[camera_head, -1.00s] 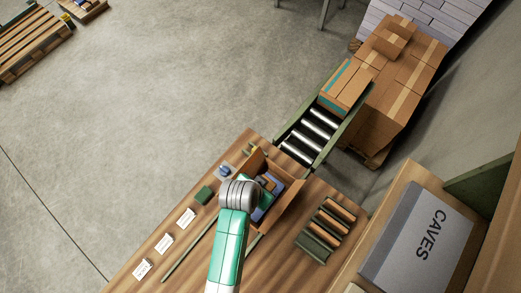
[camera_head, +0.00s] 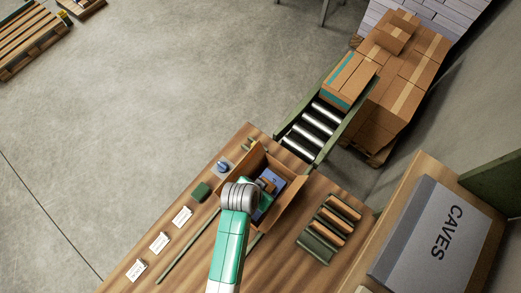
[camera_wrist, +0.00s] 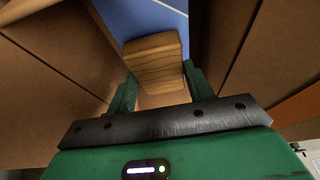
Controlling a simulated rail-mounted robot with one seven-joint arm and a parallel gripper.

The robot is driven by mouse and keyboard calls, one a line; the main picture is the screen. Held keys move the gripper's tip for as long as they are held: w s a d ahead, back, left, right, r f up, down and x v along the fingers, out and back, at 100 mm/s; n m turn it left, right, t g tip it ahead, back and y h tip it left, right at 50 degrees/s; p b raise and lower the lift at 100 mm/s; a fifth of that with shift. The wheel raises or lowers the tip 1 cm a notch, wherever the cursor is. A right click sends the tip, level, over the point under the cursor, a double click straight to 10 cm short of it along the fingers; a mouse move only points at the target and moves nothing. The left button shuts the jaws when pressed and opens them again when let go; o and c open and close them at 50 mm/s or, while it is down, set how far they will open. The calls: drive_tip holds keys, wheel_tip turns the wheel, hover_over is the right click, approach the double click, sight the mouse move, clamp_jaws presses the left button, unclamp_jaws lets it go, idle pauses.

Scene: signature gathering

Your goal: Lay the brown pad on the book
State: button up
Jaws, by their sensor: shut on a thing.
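The brown pad (camera_wrist: 154,62) is a small wood-brown block in the wrist view. My gripper (camera_wrist: 160,86) is shut on it, with one green finger on each side. The book (camera_wrist: 152,14) shows as a blue surface with a white line beyond the pad. In the head view the blue book (camera_head: 275,177) lies inside the open cardboard box (camera_head: 291,207), with the brown pad (camera_head: 266,185) over it. I cannot tell whether the pad touches the book.
The box walls stand close around my gripper. On the wooden table (camera_head: 185,262) are a green block (camera_head: 200,191), several white cards (camera_head: 181,216) and a rack of brown and green rolls (camera_head: 329,228). A roller conveyor (camera_head: 312,130) adjoins the table's far end.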

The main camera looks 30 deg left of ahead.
drive_tip(key=shift+f+b, duration=0.4)
drive_tip(key=shift+f, duration=0.25)
drive_tip(key=o, duration=1)
drive_tip(key=shift+o, duration=0.2)
wheel_tip(320, 180, up, 17)
drive_tip(key=p, duration=1.3)
